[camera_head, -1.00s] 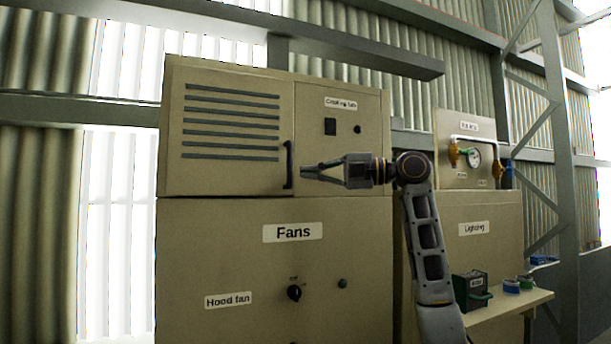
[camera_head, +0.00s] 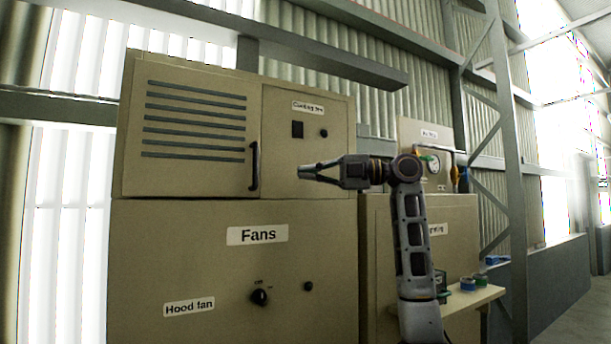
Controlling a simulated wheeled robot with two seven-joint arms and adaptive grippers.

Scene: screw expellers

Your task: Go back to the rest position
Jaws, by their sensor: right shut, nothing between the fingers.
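My right gripper (camera_head: 303,171) is raised in front of the beige fan cabinet (camera_head: 200,280), its fingers pointing left. It is shut and empty. It appears to the right of the black door handle (camera_head: 254,166), apart from it in the picture. The louvred door (camera_head: 190,178) of the cabinet looks closed. My left gripper is not in view.
The cabinet carries a "Fans" label (camera_head: 257,235) and a black knob (camera_head: 260,297). Open floor (camera_head: 575,290) shows at far right.

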